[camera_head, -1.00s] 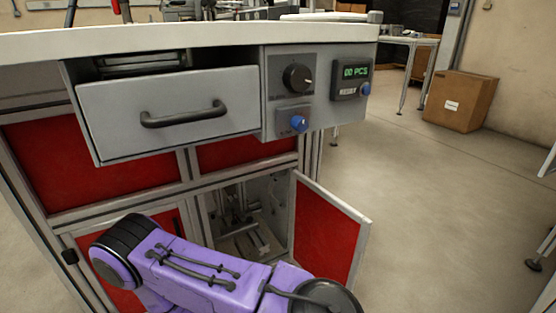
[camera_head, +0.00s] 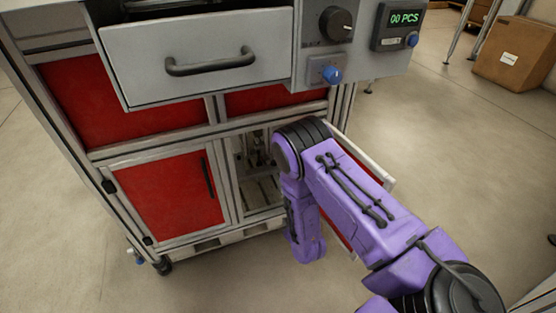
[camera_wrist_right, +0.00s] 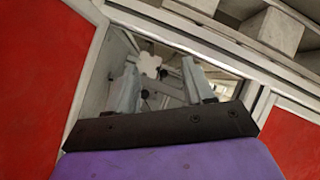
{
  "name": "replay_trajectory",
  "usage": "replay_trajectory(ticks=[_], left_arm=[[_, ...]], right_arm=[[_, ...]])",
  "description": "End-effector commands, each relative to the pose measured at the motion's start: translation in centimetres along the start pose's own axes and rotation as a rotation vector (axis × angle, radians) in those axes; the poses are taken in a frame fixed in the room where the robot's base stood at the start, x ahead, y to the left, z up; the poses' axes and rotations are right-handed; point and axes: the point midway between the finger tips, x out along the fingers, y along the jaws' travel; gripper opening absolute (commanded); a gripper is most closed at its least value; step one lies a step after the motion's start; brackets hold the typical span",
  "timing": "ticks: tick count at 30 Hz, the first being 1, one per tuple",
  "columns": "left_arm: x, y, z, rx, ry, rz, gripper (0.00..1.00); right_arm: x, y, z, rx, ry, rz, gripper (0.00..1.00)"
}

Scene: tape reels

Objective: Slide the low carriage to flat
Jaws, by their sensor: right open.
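The open low compartment (camera_head: 243,172) of the cabinet holds a grey metal mechanism (camera_head: 254,150), which seems to be the low carriage; the arm partly hides it, and its tilt cannot be told. In the right wrist view, my right gripper (camera_wrist_right: 162,78) is open and empty, its two fingers pointing into the compartment. A white star-shaped knob (camera_wrist_right: 149,65) shows beyond and between the fingers, with metal bars behind it. I see no contact. In the head view my right forearm hangs in front of the compartment and the gripper is hidden. My left gripper is not in view.
The red open door (camera_head: 345,228) stands at the right of the compartment, close behind my right arm. A closed red door (camera_head: 170,193) is to the left. Above are a grey drawer (camera_head: 200,62) and a control panel (camera_head: 325,38).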

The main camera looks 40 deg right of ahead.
Motion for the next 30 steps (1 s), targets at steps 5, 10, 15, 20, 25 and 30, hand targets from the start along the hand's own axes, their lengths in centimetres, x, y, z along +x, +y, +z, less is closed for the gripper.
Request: replay_trajectory(ticks=[5,10,15,20,25,30], left_arm=[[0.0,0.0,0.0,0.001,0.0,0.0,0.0],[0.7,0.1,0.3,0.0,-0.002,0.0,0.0],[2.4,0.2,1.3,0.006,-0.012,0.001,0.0],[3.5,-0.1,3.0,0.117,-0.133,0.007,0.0],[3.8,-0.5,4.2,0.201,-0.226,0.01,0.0],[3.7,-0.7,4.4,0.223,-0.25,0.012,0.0]], right_arm=[[5.3,4.5,-9.5,-0.326,0.236,0.171,0.52],[7.2,5.5,-11.5,-0.403,0.275,0.217,0.52],[10.9,6.0,-12.4,-0.398,0.275,0.218,0.52],[14.0,6.5,-13.4,-0.399,0.273,0.216,0.52],[15.6,6.8,-14.1,-0.4,0.271,0.213,0.52],[15.9,7.0,-14.4,-0.4,0.271,0.212,0.52]])
